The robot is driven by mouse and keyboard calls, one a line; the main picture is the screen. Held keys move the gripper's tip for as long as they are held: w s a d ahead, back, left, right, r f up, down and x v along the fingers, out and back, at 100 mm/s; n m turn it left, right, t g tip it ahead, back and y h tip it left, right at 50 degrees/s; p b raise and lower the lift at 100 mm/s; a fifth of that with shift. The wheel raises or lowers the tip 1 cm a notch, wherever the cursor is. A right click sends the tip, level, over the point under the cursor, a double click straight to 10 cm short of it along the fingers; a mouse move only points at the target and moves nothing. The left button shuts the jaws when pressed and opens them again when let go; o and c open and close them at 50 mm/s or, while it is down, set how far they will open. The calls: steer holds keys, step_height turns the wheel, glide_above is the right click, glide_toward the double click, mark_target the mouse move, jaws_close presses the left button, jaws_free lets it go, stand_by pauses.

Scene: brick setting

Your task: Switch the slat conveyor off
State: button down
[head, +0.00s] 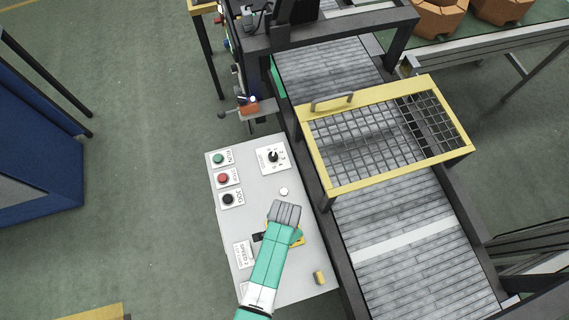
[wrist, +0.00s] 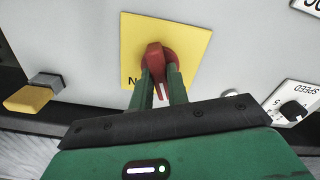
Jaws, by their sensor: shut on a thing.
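The red rotary switch (wrist: 154,54) sits on a yellow plate (wrist: 196,42) on the grey control panel (head: 300,270). My gripper (wrist: 163,88) is shut on the red handle, with one green finger on each side of it. The letter N shows on the plate at the left of the handle; other lettering is hidden. In the head view my arm covers the switch, and only edges of the yellow plate (head: 299,239) show. The slat conveyor (head: 415,255) runs beside the panel on the right.
The panel also has a green RUN button (head: 218,159), a red button (head: 222,178), a black JOG button (head: 228,199), a SPEED dial (head: 273,157) and a yellow-topped knob (head: 319,278). A yellow-framed mesh guard (head: 385,135) covers part of the conveyor.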

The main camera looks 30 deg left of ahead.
steer(key=shift+n+p, duration=0.5)
steer(key=shift+n, duration=1.6)
steer(key=c, duration=1.4)
jaws_free()
steer(key=shift+o, duration=0.2)
step_height(320, 180, up, 8)
steer(key=shift+f+p, duration=0.1)
steer(key=shift+p, duration=0.55)
